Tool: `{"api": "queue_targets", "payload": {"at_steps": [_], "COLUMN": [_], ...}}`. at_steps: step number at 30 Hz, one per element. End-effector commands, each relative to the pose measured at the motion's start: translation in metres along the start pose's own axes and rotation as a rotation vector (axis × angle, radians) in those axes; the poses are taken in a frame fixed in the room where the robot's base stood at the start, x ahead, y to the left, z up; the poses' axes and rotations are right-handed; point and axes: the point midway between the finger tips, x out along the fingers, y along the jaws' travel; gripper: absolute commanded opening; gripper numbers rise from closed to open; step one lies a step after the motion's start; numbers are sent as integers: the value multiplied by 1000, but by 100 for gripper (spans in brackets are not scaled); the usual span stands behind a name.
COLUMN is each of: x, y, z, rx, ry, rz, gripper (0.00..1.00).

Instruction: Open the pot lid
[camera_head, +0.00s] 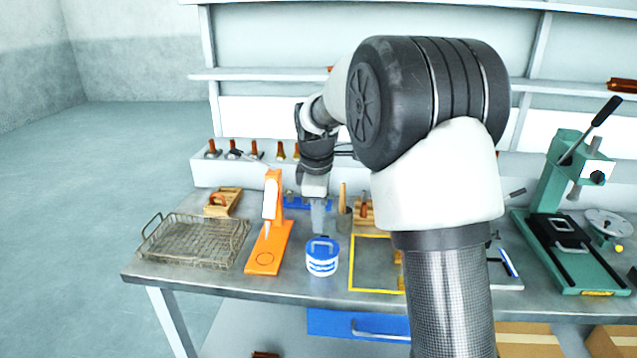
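The pot (322,267) is a small white tub with blue markings, standing upright on the workbench in front of my gripper. Its blue lid (323,246) sits on top and appears closed. My gripper (318,229) points down just above and behind the lid, with its tips close to the lid's far edge. I cannot tell whether they touch it. The fingers look like one grey block from here, so their gap is hidden. Nothing is visibly held.
An orange stand (268,248) is close on the left, with a wire basket (190,258) beyond it. A yellow-framed mat (376,276) lies right of the pot. A green press (562,240) stands far right. My arm hides part of the bench.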

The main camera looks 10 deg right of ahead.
Motion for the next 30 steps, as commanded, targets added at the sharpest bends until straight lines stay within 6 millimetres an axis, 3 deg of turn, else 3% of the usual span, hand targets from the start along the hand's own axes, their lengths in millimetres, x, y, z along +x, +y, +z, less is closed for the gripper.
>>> {"api": "queue_targets", "payload": {"at_steps": [9,15,21,30], "x": [-66,-93,-105,-106], "y": [1,0,0,0], "z": [0,0,0,0], "rx": [0,0,0,0], "ry": [1,0,0,-1], "rz": [3,1,-1,-1], "gripper": [25,25,25,25]}}
